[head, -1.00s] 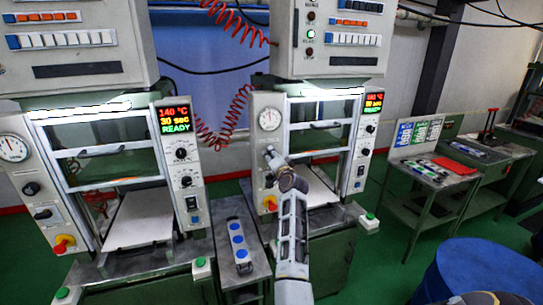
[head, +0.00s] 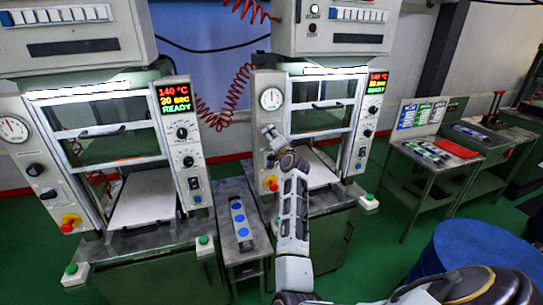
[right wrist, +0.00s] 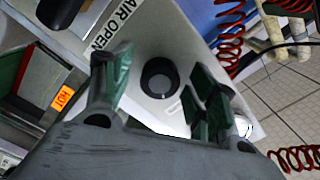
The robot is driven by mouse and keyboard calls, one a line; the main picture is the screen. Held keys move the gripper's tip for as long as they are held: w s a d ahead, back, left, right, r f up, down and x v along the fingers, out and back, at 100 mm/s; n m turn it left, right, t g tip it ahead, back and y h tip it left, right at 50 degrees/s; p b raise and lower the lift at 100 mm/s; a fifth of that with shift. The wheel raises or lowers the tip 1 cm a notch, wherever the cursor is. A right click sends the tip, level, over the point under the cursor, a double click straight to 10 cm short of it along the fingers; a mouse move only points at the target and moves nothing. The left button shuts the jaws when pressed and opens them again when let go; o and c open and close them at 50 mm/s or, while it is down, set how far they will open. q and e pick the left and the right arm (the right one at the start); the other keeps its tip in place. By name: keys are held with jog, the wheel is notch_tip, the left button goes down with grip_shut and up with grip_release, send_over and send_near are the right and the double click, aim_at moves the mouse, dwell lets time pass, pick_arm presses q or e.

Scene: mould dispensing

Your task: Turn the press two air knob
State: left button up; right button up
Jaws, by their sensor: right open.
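Press two is the right-hand press (head: 298,100), with a round gauge (head: 270,99) on its left front panel. My right gripper (head: 268,132) is at that panel, just below the gauge, and hides the panel behind it. In the right wrist view the black round air knob (right wrist: 160,77) sits on a pale panel beside the printed words "AIR OPEN" (right wrist: 113,22). The right gripper (right wrist: 158,85) is open, with its green-padded fingers on either side of the knob in the picture. Contact cannot be told. My left gripper is not in view.
Press one (head: 108,120) stands at the left. A narrow bench (head: 238,250) with blue round pieces is between the presses. A yellow-red knob (head: 271,183) is below my right gripper. A side table (head: 440,150) and a blue drum (head: 480,255) are at the right.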

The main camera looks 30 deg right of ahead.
jog(key=shift+n, duration=0.3)
jog(key=shift+f+n+b, duration=0.1)
jog(key=shift+n+b, duration=0.5)
jog(key=shift+b, duration=0.2)
jog(key=shift+n+b, duration=1.8)
jog(key=shift+n, duration=0.5)
jog(key=shift+d+n+b, duration=0.1)
jog(key=shift+n+b, duration=2.3)
jog(key=shift+n, duration=0.4)
jog(key=shift+b+v, duration=0.75)
jog(key=shift+v, duration=6.1)
jog(key=a+f+n+g+y, duration=0.1)
jog(key=a+f, duration=0.3)
jog(key=f, duration=0.8)
jog(key=a+f+n+g+y, duration=0.1)
jog(key=a+f+g, duration=0.3)
jog(key=f, duration=0.8)
jog(key=shift+s+f+n+y, duration=0.3)
jog(key=shift+s+y, duration=0.15)
jog(key=shift+y, duration=0.15)
jog(key=shift+a, duration=0.1)
